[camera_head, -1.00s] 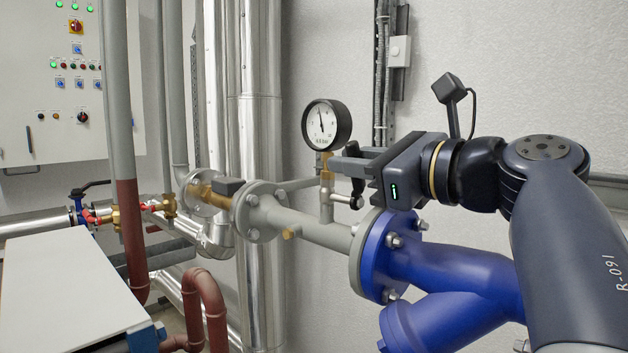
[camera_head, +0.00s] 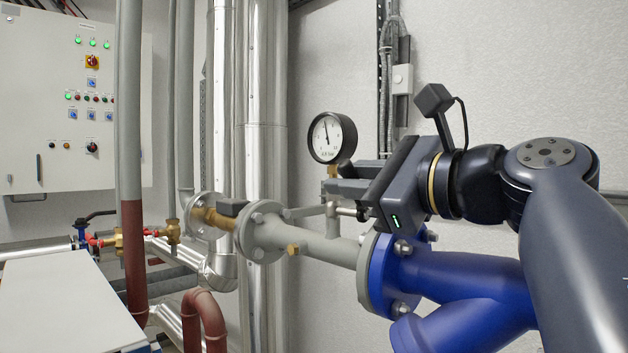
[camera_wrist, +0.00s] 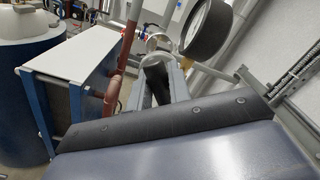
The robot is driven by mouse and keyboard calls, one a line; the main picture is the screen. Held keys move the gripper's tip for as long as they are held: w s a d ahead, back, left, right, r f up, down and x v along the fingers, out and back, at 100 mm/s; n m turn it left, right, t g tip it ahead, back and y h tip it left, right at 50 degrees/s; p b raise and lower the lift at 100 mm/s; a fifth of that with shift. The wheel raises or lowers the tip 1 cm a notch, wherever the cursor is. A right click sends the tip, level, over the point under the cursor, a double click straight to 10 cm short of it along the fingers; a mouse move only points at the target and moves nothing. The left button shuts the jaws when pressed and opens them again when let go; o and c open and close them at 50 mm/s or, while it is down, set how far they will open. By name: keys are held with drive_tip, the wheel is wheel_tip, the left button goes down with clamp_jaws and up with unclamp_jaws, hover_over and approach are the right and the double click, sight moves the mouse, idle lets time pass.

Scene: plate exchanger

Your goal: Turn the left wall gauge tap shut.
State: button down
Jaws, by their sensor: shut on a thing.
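The pressure gauge (camera_head: 328,138) has a white dial and black rim and stands on a short brass stem. It also shows in the wrist view (camera_wrist: 208,30). Below it, a metal tap stub (camera_head: 346,211) joins the grey riser. My gripper (camera_head: 345,178) reaches in from the right, tilted, with its fingers just below the gauge. In the wrist view a dark tap handle (camera_wrist: 160,92) lies between the fingers, and my gripper is shut on it.
A grey flanged pipe (camera_head: 325,247) and a blue strainer body (camera_head: 450,275) lie below my gripper. Silver-clad pipes (camera_head: 262,80) stand to the left. A cable duct (camera_head: 402,80) runs up the wall behind. A control cabinet (camera_head: 60,150) is at far left.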

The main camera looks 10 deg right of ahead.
drive_tip(key=c, duration=1.3)
unclamp_jaws()
drive_tip(key=shift+s, duration=0.1)
drive_tip(key=b+v, duration=0.1)
drive_tip(key=v, duration=0.6)
drive_tip(key=shift+s+d, duration=0.15)
